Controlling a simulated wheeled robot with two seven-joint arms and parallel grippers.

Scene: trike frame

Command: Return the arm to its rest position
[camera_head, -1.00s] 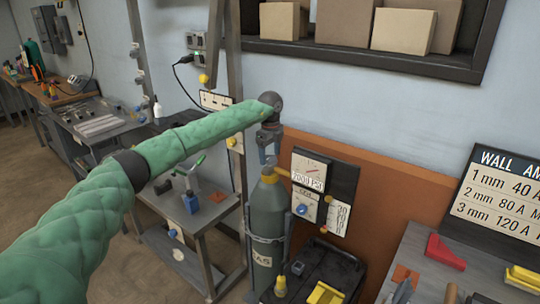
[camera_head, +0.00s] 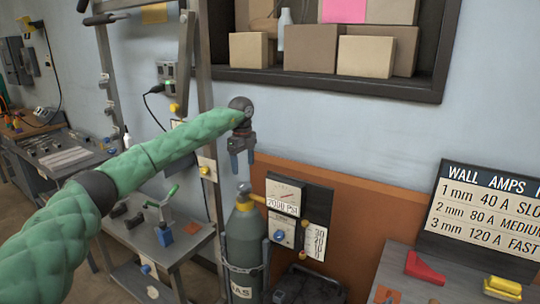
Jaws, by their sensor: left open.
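My left arm, in a green quilted sleeve, reaches in from the left. My left gripper (camera_head: 242,166) points down with its two blue-grey fingers apart and nothing between them. It hangs just above the valve top of the grey gas cylinder (camera_head: 243,240), with a small gap between them. The cylinder stands upright in a holder, its yellow fitting leading to a gauge panel (camera_head: 301,214) with a dial reading about 2000 PSI and a blue knob. My right gripper is not in view.
A small metal cart (camera_head: 165,258) with a blue clamp stands left of the cylinder. A grey bench (camera_head: 391,268) with red and yellow blocks and a wall amps sign (camera_head: 487,211) is at right. Boxes fill a wall shelf (camera_head: 330,80). Open wall lies right of the gripper.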

